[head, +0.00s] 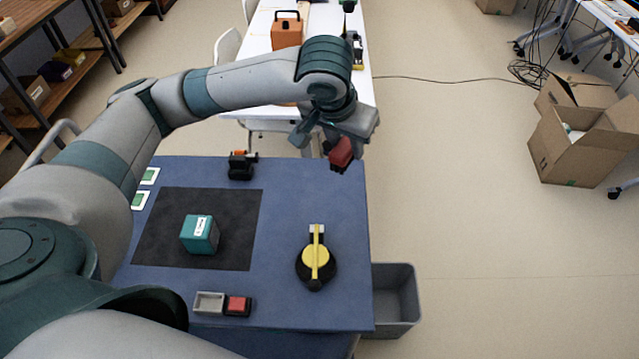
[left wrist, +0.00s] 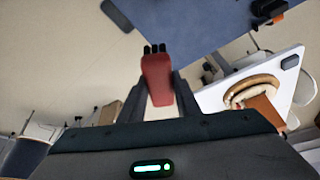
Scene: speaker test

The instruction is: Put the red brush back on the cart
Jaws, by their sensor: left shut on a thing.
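The red brush (head: 341,152) is held in my left gripper (head: 335,140), which is shut on it. In the left wrist view the brush (left wrist: 158,78) stands between the two fingers, its dark bristle end pointing away. The blue-topped cart (head: 285,185) fills the lower middle of the head view. The brush shows at the cart's far right edge, and its height over the top is hard to tell. In the left wrist view the blue top (left wrist: 185,25) lies beyond the bristles. My right gripper is not in view.
On the cart are a dark mat (head: 165,225) with a teal box (head: 200,234), a yellow-and-black round tool (head: 316,264), a small black-orange item (head: 241,166), and a grey tray (head: 209,303) beside a red block (head: 238,305). A grey bin (head: 398,298) adjoins its right side. A white table (head: 262,22) stands behind.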

